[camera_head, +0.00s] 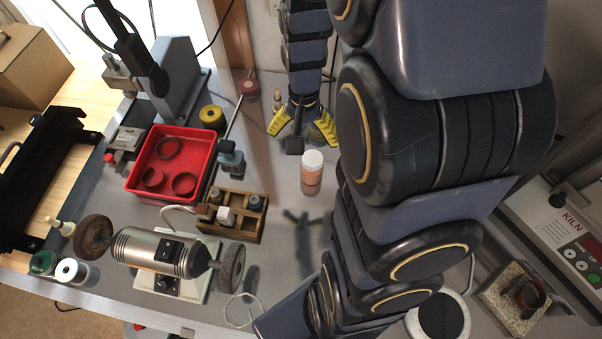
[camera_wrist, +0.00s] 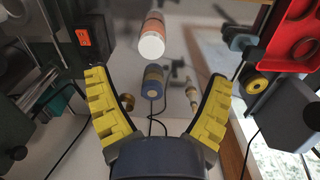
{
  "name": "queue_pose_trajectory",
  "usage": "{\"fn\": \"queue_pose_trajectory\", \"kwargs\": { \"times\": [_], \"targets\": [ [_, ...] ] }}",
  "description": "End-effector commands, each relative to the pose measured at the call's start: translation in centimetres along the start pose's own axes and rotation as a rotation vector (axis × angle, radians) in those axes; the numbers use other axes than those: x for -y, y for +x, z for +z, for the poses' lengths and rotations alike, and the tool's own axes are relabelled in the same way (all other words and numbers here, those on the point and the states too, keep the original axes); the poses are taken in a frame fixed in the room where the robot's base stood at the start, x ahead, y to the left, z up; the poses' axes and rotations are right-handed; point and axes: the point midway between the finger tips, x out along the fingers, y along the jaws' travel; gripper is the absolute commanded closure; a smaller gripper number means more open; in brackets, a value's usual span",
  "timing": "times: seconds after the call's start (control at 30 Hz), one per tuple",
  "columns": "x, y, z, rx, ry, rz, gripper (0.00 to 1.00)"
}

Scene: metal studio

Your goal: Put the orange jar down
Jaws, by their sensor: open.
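The orange jar (camera_head: 312,180) with a white lid stands upright on the grey bench, in front of my gripper in the head view. In the wrist view the jar (camera_wrist: 153,30) is at the top centre, beyond the fingertips and apart from them. My gripper (camera_head: 301,125) has its yellow-padded fingers spread wide, with nothing held between them. In the wrist view my gripper (camera_wrist: 157,82) is also open. A blue and yellow round thing (camera_wrist: 153,85) shows between the fingers there, and I cannot tell its distance.
Left of the jar are a wooden compartment box (camera_head: 247,223), a red tray (camera_head: 135,180) with rings and a bench grinder (camera_head: 160,252). A red-topped round thing (camera_head: 250,87) stands left of my gripper. Bare bench surrounds the jar; a kiln (camera_head: 570,240) is at right.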

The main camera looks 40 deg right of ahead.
Motion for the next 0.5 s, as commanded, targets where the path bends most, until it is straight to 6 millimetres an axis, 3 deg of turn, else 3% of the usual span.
{"fn": "queue_pose_trajectory", "kwargs": {
  "times": [0.13,0.3,0.5],
  "targets": [
    [1.1,-4.9,5.9,0.023,-0.279,0.013,0.18],
    [-0.2,-8.7,12.8,0.071,-0.582,0.038,0.18],
    [-2.5,-10.8,17.2,0.093,-0.796,0.059,0.18]
  ]
}}
